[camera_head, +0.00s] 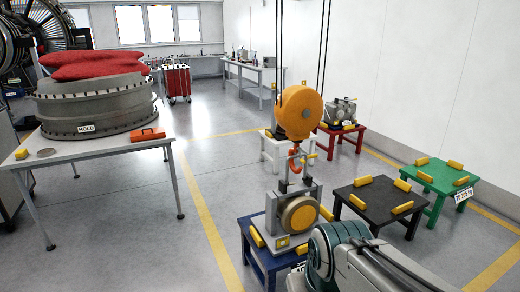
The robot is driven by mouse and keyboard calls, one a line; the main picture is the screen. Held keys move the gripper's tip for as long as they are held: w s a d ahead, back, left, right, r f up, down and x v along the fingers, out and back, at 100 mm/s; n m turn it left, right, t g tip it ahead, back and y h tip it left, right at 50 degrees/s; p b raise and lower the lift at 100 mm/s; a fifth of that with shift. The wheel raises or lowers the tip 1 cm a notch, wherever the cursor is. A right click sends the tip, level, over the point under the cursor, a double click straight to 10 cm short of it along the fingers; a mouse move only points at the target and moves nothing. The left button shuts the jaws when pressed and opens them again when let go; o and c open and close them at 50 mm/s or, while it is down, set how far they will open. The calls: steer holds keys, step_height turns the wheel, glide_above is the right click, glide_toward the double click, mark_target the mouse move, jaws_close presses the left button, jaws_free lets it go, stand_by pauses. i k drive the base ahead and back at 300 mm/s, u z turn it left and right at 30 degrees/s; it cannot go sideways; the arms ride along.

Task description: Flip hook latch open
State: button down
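A red-orange hook (295,161) hangs under a round yellow hoist block (299,112) in the head view. The hook is at the top of a grey unit with a round tan disc (300,215), which stands on a blue stand (268,262). The latch on the hook is too small to tell open from shut. I cannot tell whether the hook is engaged with the unit's lifting fitting. Part of my arm shows at the bottom, in front of the blue stand's right side. My gripper is not in view.
A black stand (372,197) and a green stand (443,178) are to the right, both empty apart from yellow blocks. A red stand (343,136) behind bears a grey unit. A table (95,150) with an engine casing stands at left. Open floor lies between.

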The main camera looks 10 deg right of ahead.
mark_target(302, 161)
steer(key=i, duration=1.75)
steer(key=u, duration=0.4)
